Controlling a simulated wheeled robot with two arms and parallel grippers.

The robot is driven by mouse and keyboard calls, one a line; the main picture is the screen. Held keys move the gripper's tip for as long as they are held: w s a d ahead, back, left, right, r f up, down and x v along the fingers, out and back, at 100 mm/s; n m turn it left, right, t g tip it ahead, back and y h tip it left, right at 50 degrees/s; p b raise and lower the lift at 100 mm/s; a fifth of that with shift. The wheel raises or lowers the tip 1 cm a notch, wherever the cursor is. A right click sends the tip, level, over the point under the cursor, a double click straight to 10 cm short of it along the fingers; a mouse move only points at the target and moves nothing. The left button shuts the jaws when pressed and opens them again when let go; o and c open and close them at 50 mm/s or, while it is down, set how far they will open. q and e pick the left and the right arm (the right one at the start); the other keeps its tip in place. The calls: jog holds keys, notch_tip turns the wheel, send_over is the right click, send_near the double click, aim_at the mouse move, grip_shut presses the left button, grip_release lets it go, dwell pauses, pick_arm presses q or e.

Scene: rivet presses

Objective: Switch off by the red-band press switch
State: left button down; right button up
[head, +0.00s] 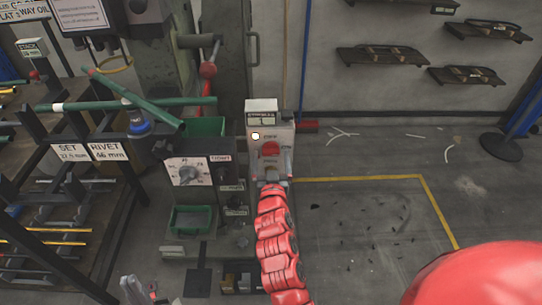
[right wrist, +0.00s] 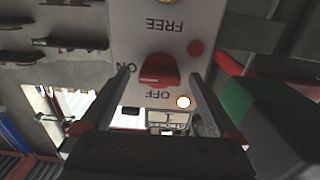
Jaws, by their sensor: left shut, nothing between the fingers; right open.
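A pale switch box (head: 262,115) stands at the centre of the head view. It carries a red rotary knob (head: 270,148) and a small lit white lamp (head: 255,136). In the right wrist view the red knob (right wrist: 160,70) shows upside down among the labels FREE, ON and OFF. Its pale mark lies on the side of ON. My right gripper (right wrist: 160,76) is open, with its fingers on either side of the knob; contact cannot be told. My left gripper (head: 136,290) is shut and empty at the lower left of the head view, far from the switch box.
The floor to the right is mostly clear, with a yellow line (head: 360,178).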

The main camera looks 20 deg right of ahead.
jog(key=shift+w+d, duration=0.1)
jog(key=shift+w, duration=0.2)
jog(key=c, duration=1.4)
